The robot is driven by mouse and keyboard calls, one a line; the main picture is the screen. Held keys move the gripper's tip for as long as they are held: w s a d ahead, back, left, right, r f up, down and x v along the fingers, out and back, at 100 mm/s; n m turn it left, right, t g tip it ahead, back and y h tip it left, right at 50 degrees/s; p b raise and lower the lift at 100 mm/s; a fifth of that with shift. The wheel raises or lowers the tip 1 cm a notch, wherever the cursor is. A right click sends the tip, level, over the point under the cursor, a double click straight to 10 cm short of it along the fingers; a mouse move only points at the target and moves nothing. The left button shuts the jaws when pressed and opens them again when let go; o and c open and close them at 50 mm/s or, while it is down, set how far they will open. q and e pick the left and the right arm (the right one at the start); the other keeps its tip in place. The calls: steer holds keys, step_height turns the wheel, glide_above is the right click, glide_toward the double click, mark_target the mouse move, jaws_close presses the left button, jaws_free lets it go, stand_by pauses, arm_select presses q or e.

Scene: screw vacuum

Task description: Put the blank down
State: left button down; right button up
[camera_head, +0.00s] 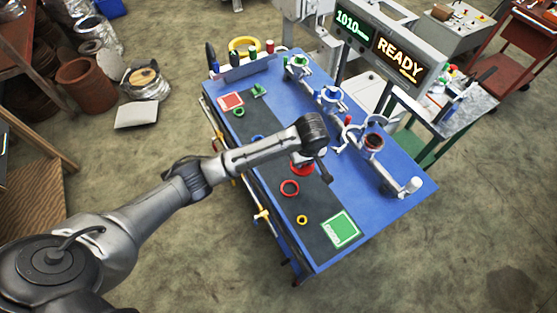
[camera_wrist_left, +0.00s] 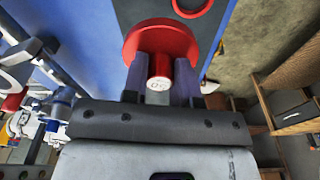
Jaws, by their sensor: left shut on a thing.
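The blank is a red disc with a short stem; in the wrist view its disc (camera_wrist_left: 160,34) is at top centre, with the pale, marked stem end towards the camera. My left gripper (camera_wrist_left: 158,82) is shut on the stem, one dark finger on each side. In the head view the red blank (camera_head: 302,168) shows partly behind my left wrist, over the dark strip (camera_head: 270,160) of the blue table. I cannot tell whether its disc touches the strip. My right gripper is not in view.
On the strip lie a red ring (camera_head: 289,187), a small yellow ring (camera_head: 302,220), a green-and-white pad (camera_head: 339,229) and a red-and-white pad (camera_head: 230,101). A pipe assembly with valves (camera_head: 347,132) runs along the table's right side. A display (camera_head: 398,58) reads READY.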

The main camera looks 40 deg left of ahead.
arm_select(q)
steer(key=a+f, duration=0.2)
steer(key=a, duration=0.1)
steer(key=w+a+f+b, duration=0.1)
steer(key=a+f, duration=0.1)
steer(key=a, duration=0.2)
steer(key=w+a+f+b, duration=0.1)
steer(key=a+f, duration=0.2)
steer(key=a, duration=0.1)
steer(key=shift+w+a, duration=0.1)
steer(key=shift+w, duration=0.05)
steer(key=shift+f+b, duration=0.4)
steer(key=shift+f, duration=1.65)
steer(key=c, duration=0.9)
jaws_free()
steer(key=shift+f, duration=0.15)
